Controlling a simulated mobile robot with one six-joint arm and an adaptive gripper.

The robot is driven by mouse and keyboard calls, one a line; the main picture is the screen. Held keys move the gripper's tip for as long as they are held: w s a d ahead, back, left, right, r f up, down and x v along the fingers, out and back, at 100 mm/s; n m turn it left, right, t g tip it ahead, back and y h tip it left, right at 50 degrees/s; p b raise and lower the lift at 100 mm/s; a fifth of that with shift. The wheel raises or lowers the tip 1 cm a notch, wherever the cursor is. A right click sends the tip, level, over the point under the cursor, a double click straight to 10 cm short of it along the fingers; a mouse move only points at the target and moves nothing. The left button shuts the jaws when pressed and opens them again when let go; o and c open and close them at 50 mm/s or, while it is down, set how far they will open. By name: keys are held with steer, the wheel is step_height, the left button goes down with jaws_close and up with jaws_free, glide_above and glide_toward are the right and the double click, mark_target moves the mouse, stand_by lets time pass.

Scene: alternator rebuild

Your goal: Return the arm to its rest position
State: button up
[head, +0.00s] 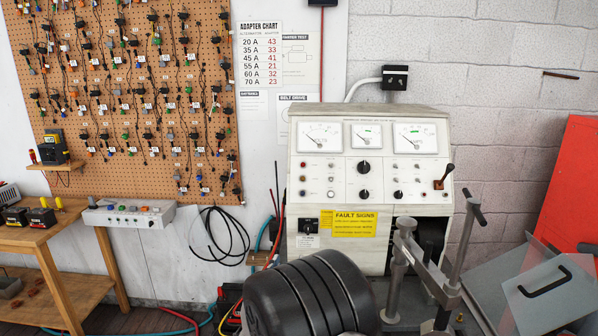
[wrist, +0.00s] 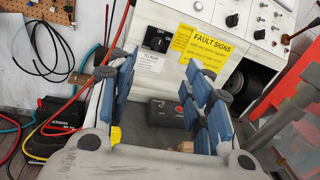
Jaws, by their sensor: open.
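My gripper (wrist: 165,78) shows in the wrist view with its two blue-padded fingers spread apart. Nothing is held between them. In the head view, a dark ribbed rounded body, which looks like part of my arm, fills the bottom middle in front of the test bench (head: 318,168). My gripper does not show in the head view.
A grey clamp stand (head: 397,275) is right of the ribbed body. Clear panels (head: 550,290) and a red cabinet (head: 570,190) are at right. A wooden table (head: 40,235) is at left. A black battery (wrist: 60,118) with cables stands left of my gripper in the wrist view.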

steer(key=s+d+r+m+g+h, duration=0.35)
steer(key=d+m, duration=0.25)
steer(key=d, duration=0.3)
steer(key=s+d+r+m+g+h, duration=0.2)
steer(key=s+d+r+m+h, duration=0.25)
steer(key=d, duration=0.45)
steer(key=s+d+r+m+g+y, duration=0.1)
steer(key=s+d+m+g, duration=0.2)
steer(key=s+d+m, duration=0.3)
steer(key=s+d+r+m+g, duration=0.1)
steer(key=s+d+m+g, duration=0.25)
steer(key=s, duration=0.45)
steer(key=s+a+f+m+g+y, duration=0.25)
steer(key=s+m+y, duration=0.6)
steer(key=s, duration=0.75)
steer(key=s+a+m+t+y, duration=0.1)
steer(key=s+a+m+y, duration=0.1)
steer(key=s+a+m, duration=0.2)
steer(key=a+f+m, duration=0.1)
steer(key=a+m, duration=0.1)
steer(key=a, duration=0.2)
steer(key=shift+t, duration=0.35)
